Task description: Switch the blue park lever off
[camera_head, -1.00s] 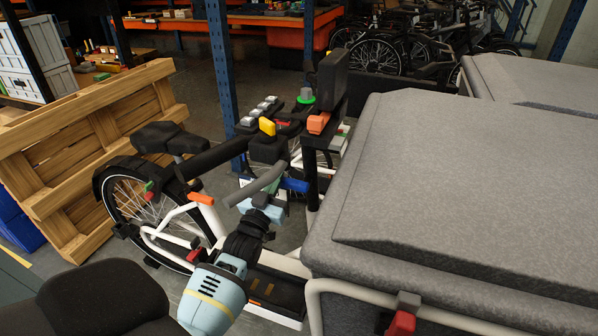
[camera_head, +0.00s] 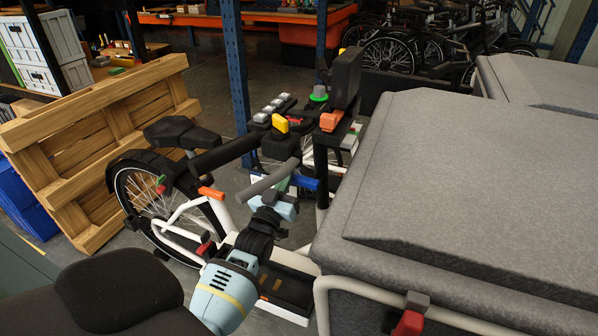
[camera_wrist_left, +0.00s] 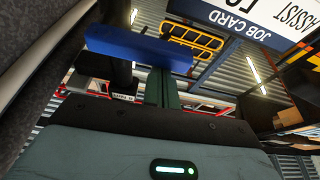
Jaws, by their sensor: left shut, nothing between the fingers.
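In the left wrist view the blue lever (camera_wrist_left: 138,47) spans the upper left as a long bar. My left gripper (camera_head: 284,184) is shut and empty, right beside the lever's left end. In the wrist view its dark green fingers (camera_wrist_left: 161,88) reach up to the lever's underside; whether they touch it I cannot tell. My right gripper is not in view.
A large grey covered cargo box (camera_head: 470,190) fills the right side. Orange (camera_head: 211,193), yellow (camera_head: 280,123) and red (camera_head: 407,323) parts sit on the bike. A wooden pallet (camera_head: 95,150) leans at left. A job card (camera_wrist_left: 240,20) hangs close by in the wrist view.

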